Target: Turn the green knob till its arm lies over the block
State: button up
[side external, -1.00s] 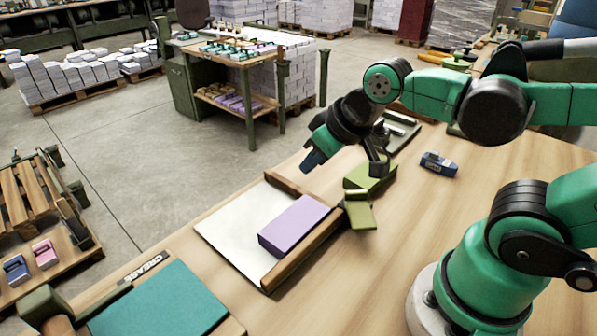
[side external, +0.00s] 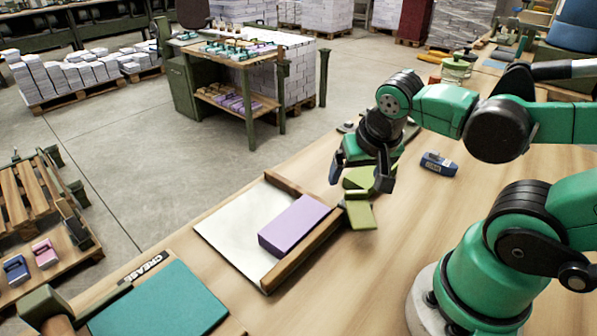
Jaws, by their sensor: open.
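The olive-green knob (side external: 357,178) is mounted at the far right corner of a wooden-edged tray. Its flat green arm (side external: 361,214) sticks out to the right of the tray's front rail, apart from the block. The purple block (side external: 293,225) lies in the tray against that rail. My gripper (side external: 360,181) is open and points down at the knob, one finger on its left and the other on its right. The fingers partly hide the knob, and I cannot tell whether they touch it.
The white tray (side external: 228,226) has raised wooden rails. A blue stapler-like object (side external: 438,163) lies to the right of the knob. A teal board (side external: 160,303) lies at the table's near left.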

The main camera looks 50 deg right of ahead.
aim_at(357, 191)
jog(key=shift+s+d+f+m+g, duration=0.35)
jog(key=shift+d+m+g, duration=0.1)
jog(key=shift+m, duration=0.25)
jog(key=shift+x, duration=2.6)
jog(key=shift+d, duration=0.1)
grip_shut()
